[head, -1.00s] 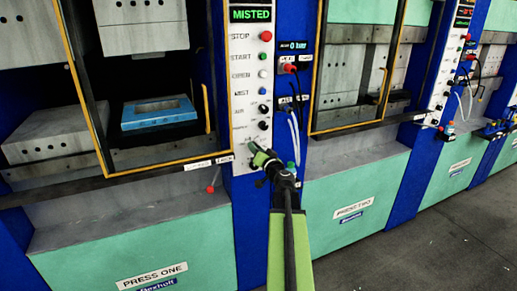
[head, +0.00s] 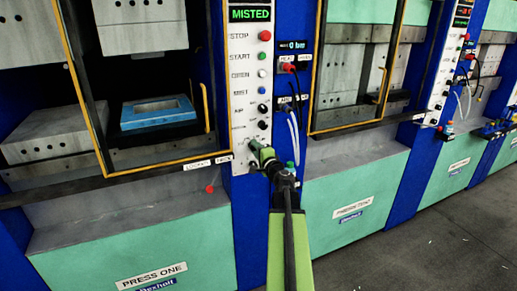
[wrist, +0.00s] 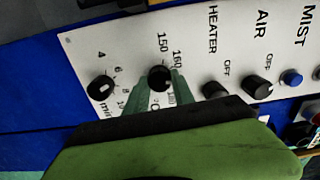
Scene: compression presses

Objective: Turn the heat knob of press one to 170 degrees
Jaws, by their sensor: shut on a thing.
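The heat knob (wrist: 160,77) of press one is a small black dial on the white control panel (wrist: 210,50). Labels 150, 160 and 180 are printed around it; part of the scale is hidden by my fingers. I cannot read its pointer clearly. My gripper (wrist: 158,88) has its green fingers on either side of the knob, shut on it. In the head view my gripper (head: 257,150) reaches the lower end of the panel, and its fingers hide the knob. Press one (head: 152,277) stands at the left, with its screen (head: 250,15) reading MISTED.
A timer knob (wrist: 100,88) marked in minutes sits left of the heat knob in the wrist view. The heater switch (wrist: 215,90) and air knob (wrist: 257,86) sit to its right. A blue frame (head: 158,111) lies inside press one. Hoses (head: 293,135) hang right of the panel.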

